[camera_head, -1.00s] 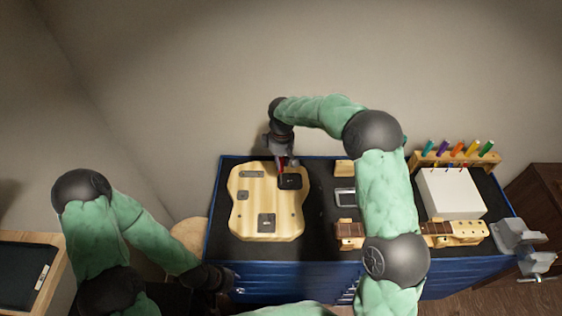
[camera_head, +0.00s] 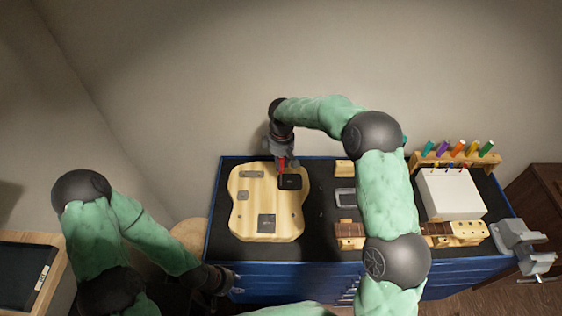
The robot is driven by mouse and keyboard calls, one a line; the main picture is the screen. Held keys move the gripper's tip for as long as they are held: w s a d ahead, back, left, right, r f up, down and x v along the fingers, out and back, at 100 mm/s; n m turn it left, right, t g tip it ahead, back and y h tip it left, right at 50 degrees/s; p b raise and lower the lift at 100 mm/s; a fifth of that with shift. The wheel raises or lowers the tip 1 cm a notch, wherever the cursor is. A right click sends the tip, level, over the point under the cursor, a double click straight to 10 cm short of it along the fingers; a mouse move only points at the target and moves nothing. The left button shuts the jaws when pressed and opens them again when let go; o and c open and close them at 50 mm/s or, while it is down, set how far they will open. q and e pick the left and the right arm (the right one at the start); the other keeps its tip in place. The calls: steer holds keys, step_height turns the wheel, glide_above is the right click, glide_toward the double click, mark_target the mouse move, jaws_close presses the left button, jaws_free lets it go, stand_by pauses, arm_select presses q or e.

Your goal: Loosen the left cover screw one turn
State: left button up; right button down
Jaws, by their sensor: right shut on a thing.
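A pale wooden guitar body (camera_head: 262,212) lies flat on the dark top of the blue bench. A black cover (camera_head: 291,182) sits near its upper right edge. My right gripper (camera_head: 282,160) points down beside this cover, shut on a red-handled screwdriver (camera_head: 281,167). The tool's tip is at the cover's left edge; the screw itself is too small to see, and I cannot tell whether the tip touches it. My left gripper (camera_head: 225,280) is low at the bench's front left corner, away from the guitar body. Its fingers are too dark to read.
A guitar neck (camera_head: 452,232) lies across the bench front, partly behind my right arm. A white box (camera_head: 450,193) and a rack (camera_head: 480,160) of coloured-handled tools stand at the right. A vise (camera_head: 520,238) is on the right edge.

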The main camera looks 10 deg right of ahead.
steer(key=shift+f, duration=0.35)
stand_by(0.3)
